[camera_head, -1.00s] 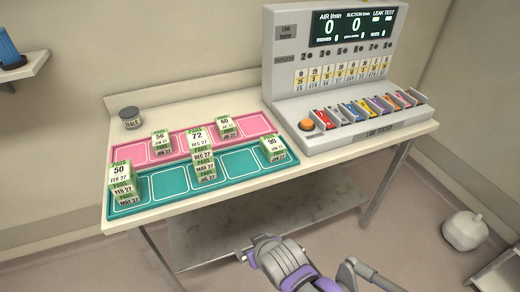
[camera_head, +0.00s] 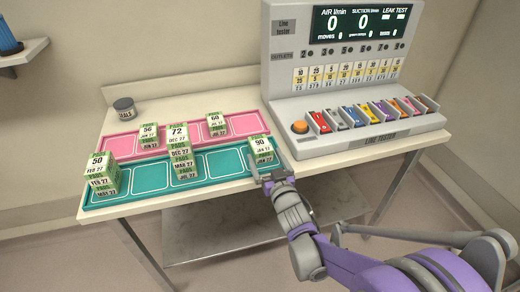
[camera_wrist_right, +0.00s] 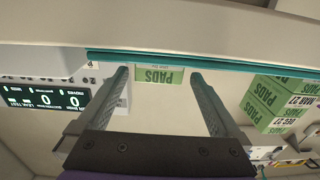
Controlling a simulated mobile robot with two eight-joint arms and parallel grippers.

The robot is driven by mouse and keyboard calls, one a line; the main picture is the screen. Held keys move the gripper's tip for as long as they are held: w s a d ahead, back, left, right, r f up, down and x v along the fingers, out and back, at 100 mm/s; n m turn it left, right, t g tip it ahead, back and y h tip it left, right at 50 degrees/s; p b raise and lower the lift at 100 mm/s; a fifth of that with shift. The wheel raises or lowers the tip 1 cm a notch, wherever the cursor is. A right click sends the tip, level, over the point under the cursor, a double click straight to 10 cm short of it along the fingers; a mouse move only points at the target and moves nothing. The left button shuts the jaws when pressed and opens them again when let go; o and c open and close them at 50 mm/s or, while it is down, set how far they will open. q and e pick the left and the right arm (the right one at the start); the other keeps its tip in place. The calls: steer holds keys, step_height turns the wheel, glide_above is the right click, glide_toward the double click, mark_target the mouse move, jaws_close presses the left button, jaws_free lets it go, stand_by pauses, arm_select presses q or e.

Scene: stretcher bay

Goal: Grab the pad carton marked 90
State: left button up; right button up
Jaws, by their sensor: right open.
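The pad carton marked 90 (camera_head: 261,146) is white with green edges. It stands in the right end compartment of the teal tray (camera_head: 140,193) in the head view. My right gripper (camera_head: 270,177) is open just in front of the carton, at the tray's near right edge. In the right wrist view, a green PADS face of a carton (camera_wrist_right: 160,76) shows between the two open fingers (camera_wrist_right: 160,92). I cannot tell whether the fingers are around the carton or short of it. My left gripper is not in view.
Other cartons stand left in the teal tray: a stack topped by 72 (camera_head: 178,133) and one topped by 50 (camera_head: 98,162). Cartons 56 (camera_head: 149,130) and 60 (camera_head: 216,119) stand in the pink tray (camera_head: 122,143). The leak tester (camera_head: 380,142) stands close on the right.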

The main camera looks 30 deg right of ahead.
mark_target(256, 137)
steer(key=x, duration=0.5)
steer(key=shift+w, duration=0.1)
steer(key=shift+r, duration=0.1)
steer(key=shift+c, duration=0.3)
steer(key=c, duration=1.4)
